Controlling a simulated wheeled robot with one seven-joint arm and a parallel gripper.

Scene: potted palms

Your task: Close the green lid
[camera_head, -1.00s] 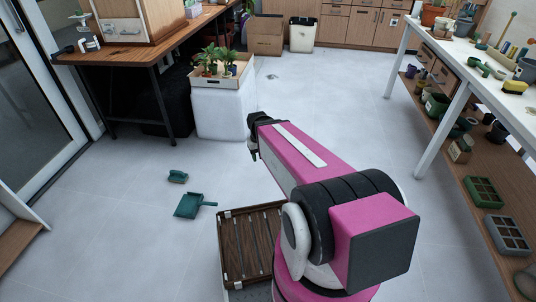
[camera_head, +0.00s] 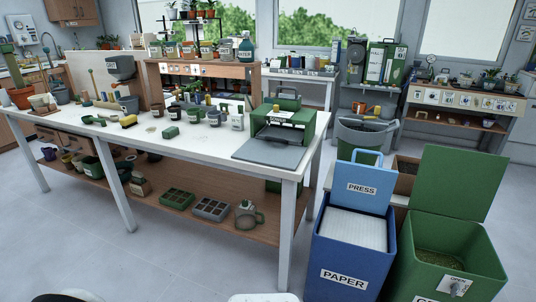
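A green bin (camera_head: 403,262) stands at the lower right. Its square green lid (camera_head: 462,182) stands raised at the back of the bin, so the bin is open. A dark green layer (camera_head: 440,262) shows inside. A labelled plate with a small knob (camera_head: 454,286) is on the bin's front, and the bottom of the bin is cut off by the picture edge. My gripper is not in view.
A blue PAPER bin (camera_head: 345,280) with a raised PRESS flap (camera_head: 362,187) stands just left of the green bin. A long white table (camera_head: 165,148) with pots and a green box (camera_head: 283,127) fills the left and middle. Grey floor (camera_head: 200,265) is clear in front.

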